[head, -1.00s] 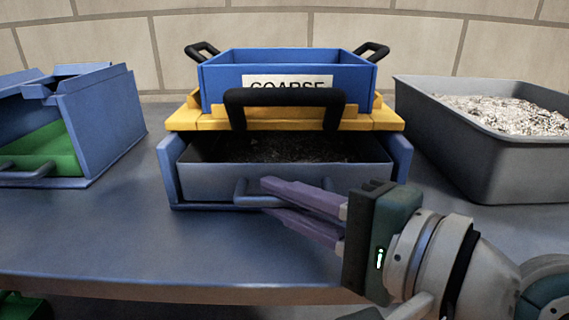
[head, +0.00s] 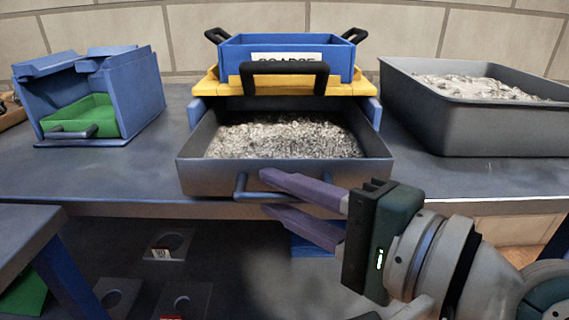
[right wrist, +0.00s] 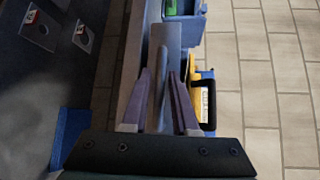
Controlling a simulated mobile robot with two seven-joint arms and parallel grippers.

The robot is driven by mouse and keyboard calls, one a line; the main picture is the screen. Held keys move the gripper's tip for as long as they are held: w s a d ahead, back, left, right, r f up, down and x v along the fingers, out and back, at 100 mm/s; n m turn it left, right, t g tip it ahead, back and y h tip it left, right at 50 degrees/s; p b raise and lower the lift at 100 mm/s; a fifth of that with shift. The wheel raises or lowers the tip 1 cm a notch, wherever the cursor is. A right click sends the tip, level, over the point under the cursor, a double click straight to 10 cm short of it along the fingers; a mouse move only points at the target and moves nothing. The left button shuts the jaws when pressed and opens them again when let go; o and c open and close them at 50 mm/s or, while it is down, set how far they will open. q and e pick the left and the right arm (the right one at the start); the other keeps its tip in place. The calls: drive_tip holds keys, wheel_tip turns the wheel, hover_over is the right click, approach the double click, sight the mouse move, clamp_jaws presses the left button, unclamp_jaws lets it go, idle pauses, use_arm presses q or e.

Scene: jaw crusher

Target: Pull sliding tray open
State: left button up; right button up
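The grey sliding tray (head: 205,178) stands pulled out toward me from the blue housing below the yellow frame (head: 210,84). It holds pale grey crushed material (head: 285,137), and its front reaches the bench edge. My right gripper (head: 265,193) is at the tray's bar handle (head: 242,190), one purple finger above and one below it. The fingers stand apart, with a gap around the handle. In the right wrist view the handle (right wrist: 158,80) lies between the two spread fingers. The fingers hide part of the handle in the head view. My left gripper is not in view.
A blue bin labelled COARSE (head: 230,62), with black handles, sits on the yellow frame. A large grey tub (head: 460,125) of gravel stands right. A blue box (head: 140,90) with a green drawer (head: 95,116) stands left. A lower shelf (head: 230,255) lies below the bench.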

drive_tip(key=v, duration=1)
drive_tip(key=shift+a+r, duration=0.1)
drive_tip(key=shift+r, duration=0.05)
